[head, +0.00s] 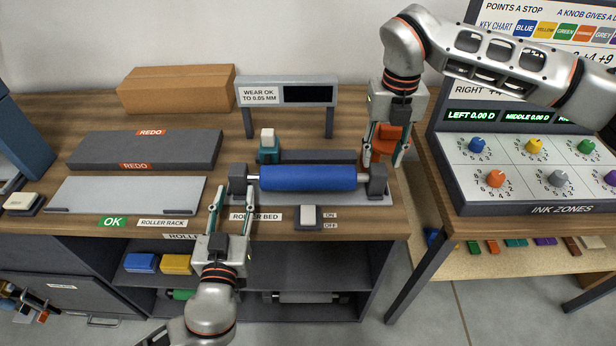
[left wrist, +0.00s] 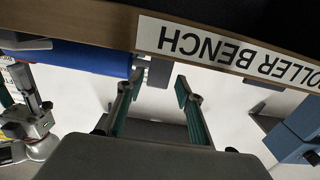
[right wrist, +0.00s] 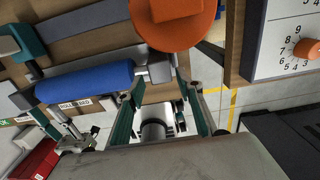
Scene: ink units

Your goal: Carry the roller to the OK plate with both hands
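The blue roller (head: 308,177) lies level in the grey roller bed (head: 350,199), its shaft ends resting in two dark end blocks. My left gripper (head: 231,196) is open and empty at the bench's front edge, left of and in front of the roller's left end. My right gripper (head: 386,158) is open, pointing down just right of the roller's right end block; in the right wrist view (right wrist: 165,108) nothing is between its fingers. The roller also shows in the left wrist view (left wrist: 85,58). The light grey OK plate (head: 128,195) lies empty at the bench's left front, behind the green OK label (head: 112,222).
A dark REDO plate (head: 150,150) lies behind the OK plate. A wear gauge display (head: 287,92) stands behind the bed. An orange object (head: 385,140) stands behind my right gripper. An on/off switch (head: 308,216) sits before the bed. The ink zones console (head: 540,175) is at right.

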